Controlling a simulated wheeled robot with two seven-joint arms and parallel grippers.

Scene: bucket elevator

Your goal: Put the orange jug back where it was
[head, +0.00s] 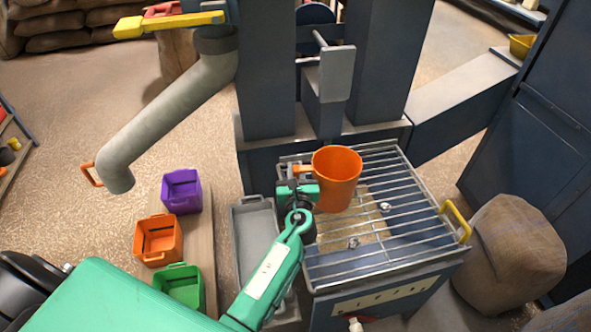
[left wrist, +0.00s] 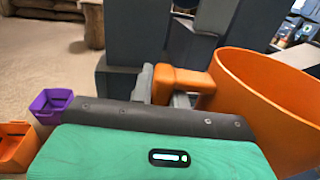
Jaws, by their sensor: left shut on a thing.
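The orange jug (head: 338,180) is above the left part of the metal grate in the head view, its handle toward the left. My left gripper (head: 302,170) is shut on the jug's handle, which shows close up in the left wrist view (left wrist: 185,82). The jug's body (left wrist: 275,105) fills the right side of that view. It looks roughly upright; I cannot tell whether its base touches the grate. My right gripper is not in view.
The grate (head: 400,220) has a yellow handle (head: 456,220). A grey tray (head: 250,212) lies left of it. Purple (head: 181,190), orange (head: 158,240) and green (head: 180,288) bins stand on a wooden board farther left. A grey spout (head: 170,115) hangs above; a sack (head: 512,258) stands right.

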